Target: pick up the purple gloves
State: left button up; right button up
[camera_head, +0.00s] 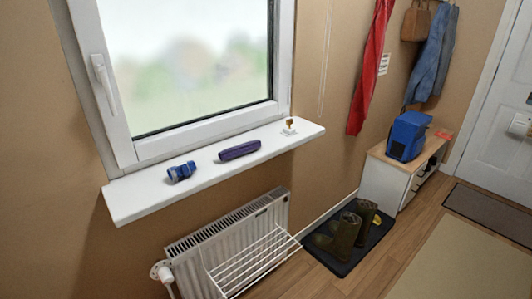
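A dark purple elongated bundle (239,150), which looks like the purple gloves, lies on the white window sill (140,199). It is near the middle of the sill, below the window glass. Its separate fingers are too small to make out. Neither of my grippers is in the camera_head view, and nothing touches the bundle.
A blue object (181,171) lies left of the bundle, and a small white-and-gold item (289,127) stands right of it. A radiator (230,240) with a wire rack is below. Boots (345,232) stand on a dark mat. A blue bag (406,136) sits on a low cabinet.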

aim_at(231, 153)
jog(key=z, duration=1.2)
jog(key=i, duration=2.45)
jog(key=u, duration=2.95)
jog(key=i, duration=0.15)
jog(key=u, duration=0.25)
